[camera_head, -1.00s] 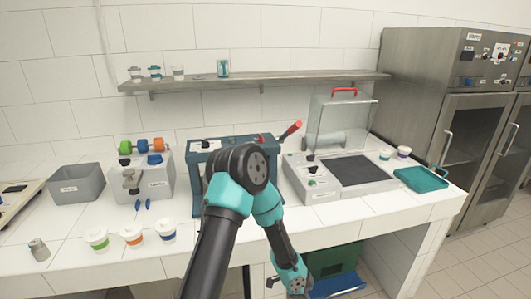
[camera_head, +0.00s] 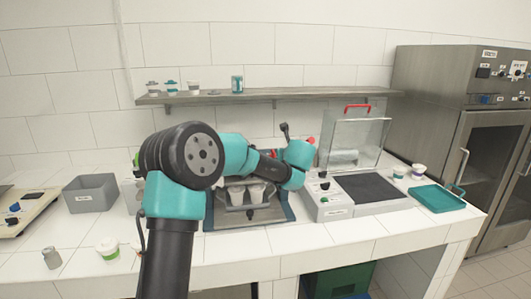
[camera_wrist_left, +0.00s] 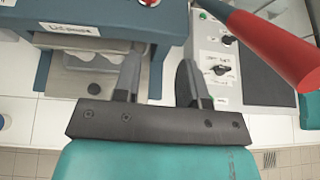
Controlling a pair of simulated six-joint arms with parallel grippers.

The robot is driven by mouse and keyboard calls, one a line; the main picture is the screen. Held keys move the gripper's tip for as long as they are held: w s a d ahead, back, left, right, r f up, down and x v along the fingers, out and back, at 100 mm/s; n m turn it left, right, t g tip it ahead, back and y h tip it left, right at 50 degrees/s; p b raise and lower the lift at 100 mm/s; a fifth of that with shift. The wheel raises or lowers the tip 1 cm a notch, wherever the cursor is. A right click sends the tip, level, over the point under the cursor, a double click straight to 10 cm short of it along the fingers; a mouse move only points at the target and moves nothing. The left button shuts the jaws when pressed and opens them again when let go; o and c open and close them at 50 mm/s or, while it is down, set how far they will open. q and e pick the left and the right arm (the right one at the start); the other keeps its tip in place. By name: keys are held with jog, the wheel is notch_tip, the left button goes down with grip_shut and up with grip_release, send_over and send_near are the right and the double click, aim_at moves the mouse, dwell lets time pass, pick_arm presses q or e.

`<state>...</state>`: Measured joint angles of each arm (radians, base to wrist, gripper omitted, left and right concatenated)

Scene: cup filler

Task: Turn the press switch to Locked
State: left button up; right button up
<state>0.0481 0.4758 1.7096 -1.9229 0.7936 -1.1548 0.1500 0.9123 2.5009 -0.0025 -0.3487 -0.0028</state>
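The blue press (camera_head: 212,221) stands mid-counter, largely hidden behind my left arm. White cups (camera_head: 256,192) sit in its opening. In the left wrist view its blue top (camera_wrist_left: 90,18) has a pale label and a partly cut-off red part (camera_wrist_left: 148,2). A red lever handle (camera_wrist_left: 275,48) crosses the upper right. My left gripper (camera_wrist_left: 160,60) is open and empty, its fingers apart beside the press's right end. In the head view the left gripper (camera_head: 285,130) shows small and dark. I cannot tell which control is the press switch. My right gripper is not in view.
Right of the press stands a grey machine (camera_head: 330,205) with a clear hood (camera_head: 352,140). Its panel has a black rotary knob (camera_wrist_left: 222,69). A teal tray (camera_head: 437,197) lies farther right, a grey bin (camera_head: 92,192) left. A shelf (camera_head: 270,93) runs above.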

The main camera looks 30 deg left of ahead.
pick_arm(q)
jog(key=shift+s+a+r+y, duration=0.2)
jog(key=shift+a+r, duration=0.2)
jog(key=shift+r, duration=0.2)
jog(key=shift+s+a+r+y, duration=0.1)
jog(key=shift+a+r+y, duration=0.1)
jog(key=shift+a+r, duration=0.25)
jog(key=shift+w, duration=0.15)
send_near(273, 150)
jog(key=x, duration=1)
jog(key=shift+f, duration=0.1)
jog(key=shift+c, duration=0.3)
grip_shut()
